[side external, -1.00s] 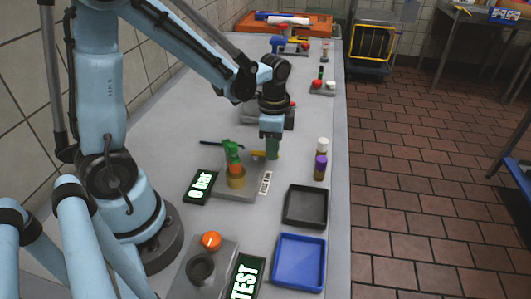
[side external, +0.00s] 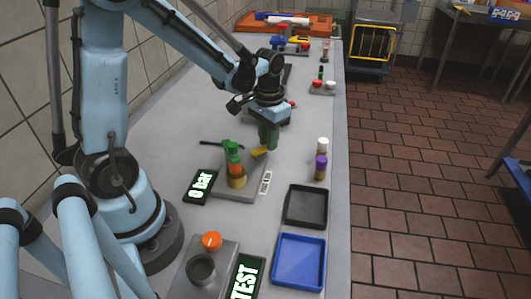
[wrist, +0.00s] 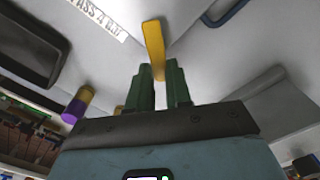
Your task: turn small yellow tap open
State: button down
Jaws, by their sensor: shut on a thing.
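The small yellow tap lever (side external: 259,151) sits at the right of the grey plate (side external: 247,188), slanting up to the right. My gripper (side external: 268,140), with green fingers, is at the lever's right end. In the wrist view, the yellow lever (wrist: 153,42) runs in between my two green fingertips (wrist: 160,78), which are shut on its end. The tap body is mostly hidden. A green-topped brass fitting (side external: 236,172) stands on the plate to the left of the lever. A display (side external: 201,187) beside the plate reads 0 bar.
A black tray (side external: 306,224) and a blue tray (side external: 278,262) lie nearer the camera. A dark bar (side external: 215,143) lies behind the fitting. The right bench edge is near the bottles.

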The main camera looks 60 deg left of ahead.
jog(key=n, duration=0.2)
jog(key=a+n, duration=0.1)
jog(key=shift+s+a+n, duration=0.15)
jog(key=shift+s+n, duration=0.05)
jog(key=shift+n, duration=0.2)
jog(key=shift+s+a+n, duration=0.2)
jog(key=shift+a+n, duration=0.1)
jog(key=shift+n, duration=0.6)
jog(key=shift+s+a+n, duration=0.2)
jog(key=shift+a+n, duration=0.05)
jog(key=shift+n, duration=0.65)
jog(key=c, duration=1)
grip_release()
jog(key=shift+c, duration=0.2)
notch_tip(320, 180, up, 12)
